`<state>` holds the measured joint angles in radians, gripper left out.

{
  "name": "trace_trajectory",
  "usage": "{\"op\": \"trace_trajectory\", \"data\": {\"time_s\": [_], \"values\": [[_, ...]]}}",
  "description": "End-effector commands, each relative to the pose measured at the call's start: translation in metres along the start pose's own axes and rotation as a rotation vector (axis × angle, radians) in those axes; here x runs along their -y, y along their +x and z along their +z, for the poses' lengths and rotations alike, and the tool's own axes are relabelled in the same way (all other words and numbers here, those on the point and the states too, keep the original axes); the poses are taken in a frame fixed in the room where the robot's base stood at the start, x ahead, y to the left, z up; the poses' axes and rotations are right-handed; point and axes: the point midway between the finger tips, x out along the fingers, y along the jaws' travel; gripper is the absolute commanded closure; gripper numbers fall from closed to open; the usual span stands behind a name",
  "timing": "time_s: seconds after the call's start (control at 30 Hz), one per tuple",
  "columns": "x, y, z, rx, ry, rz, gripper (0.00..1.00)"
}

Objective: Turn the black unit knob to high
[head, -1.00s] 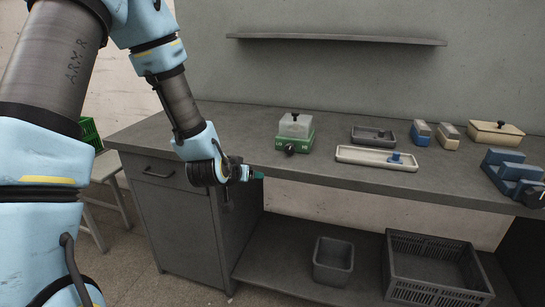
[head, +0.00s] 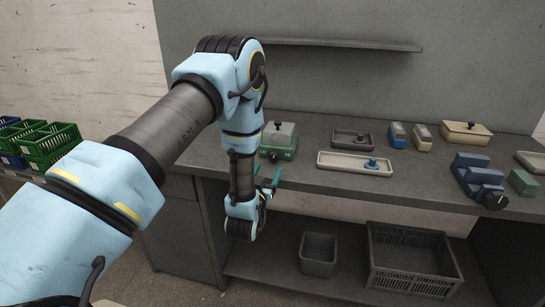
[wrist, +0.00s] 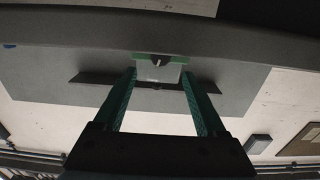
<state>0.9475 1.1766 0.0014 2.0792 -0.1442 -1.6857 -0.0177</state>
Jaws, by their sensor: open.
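A green unit (head: 280,152) with a pale clear lid stands on the bench near its front edge. Its black front knob (wrist: 161,62) shows in the wrist view, which looks upside down, beyond and between my fingertips. The knob's setting is too small to read. In the head view my arm partly hides the unit's left side. My gripper (head: 267,176) is open and empty in front of the bench edge, its teal fingers apart and pointing towards the unit. The fingers appear clear of the knob in the wrist view (wrist: 159,78).
A blue stepped block (head: 478,178) with another black knob sits at the right. A dark tray (head: 352,146), a pale tray (head: 335,168) and a cream lidded box (head: 466,138) stand between. A shelf (head: 340,44) runs above. A bin and a crate (head: 410,280) stand below.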

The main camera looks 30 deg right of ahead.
Motion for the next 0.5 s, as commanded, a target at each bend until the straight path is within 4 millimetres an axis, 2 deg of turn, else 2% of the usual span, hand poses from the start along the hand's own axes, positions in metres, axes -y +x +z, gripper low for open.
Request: {"op": "trace_trajectory", "data": {"time_s": [0.1,0.3,0.5], "values": [[0.000,0.024,-0.004,-0.002,0.000,0.000,0.26],[0.001,0.058,-0.003,-0.001,0.000,-0.001,0.26],[0.001,0.075,-0.001,0.002,0.000,-0.001,0.26]]}}
